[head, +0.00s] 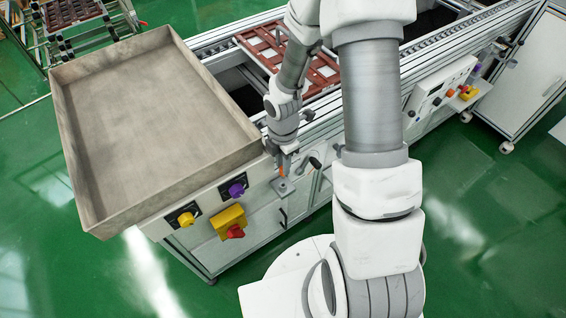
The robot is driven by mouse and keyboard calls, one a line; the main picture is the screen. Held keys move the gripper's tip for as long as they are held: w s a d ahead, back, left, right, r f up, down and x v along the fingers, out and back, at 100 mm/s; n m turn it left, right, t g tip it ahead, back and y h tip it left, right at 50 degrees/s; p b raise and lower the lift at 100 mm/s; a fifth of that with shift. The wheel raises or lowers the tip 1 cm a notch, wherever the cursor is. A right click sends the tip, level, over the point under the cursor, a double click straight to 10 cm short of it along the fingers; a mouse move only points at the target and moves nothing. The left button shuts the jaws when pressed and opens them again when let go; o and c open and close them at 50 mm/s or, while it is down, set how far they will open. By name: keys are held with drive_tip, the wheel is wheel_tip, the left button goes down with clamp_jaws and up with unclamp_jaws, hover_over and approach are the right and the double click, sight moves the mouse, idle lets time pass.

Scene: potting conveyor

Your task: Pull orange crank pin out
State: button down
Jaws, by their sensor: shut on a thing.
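The orange crank pin (281,170) shows as a small orange sliver at the conveyor's front side, just above a small grey bracket plate (282,187). My gripper (284,160) points down at it from above and is shut on the pin. The fingers are small and dark here and hide most of the pin. I cannot tell how deep the pin sits in its hole. A dark-knobbed lever (314,162) is close to the right of the gripper.
A large empty grey tray (150,130) stands left of my gripper, its corner close to the wrist. Yellow (186,219), purple (237,189) and red (235,231) knobs sit on the front panel. Brown slotted trays (322,72) lie on the conveyor behind. Green floor is open in front.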

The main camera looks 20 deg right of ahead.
drive_tip(key=shift+r, duration=0.45)
drive_tip(key=shift+r+p, duration=3.3)
drive_tip(key=shift+p, duration=0.05)
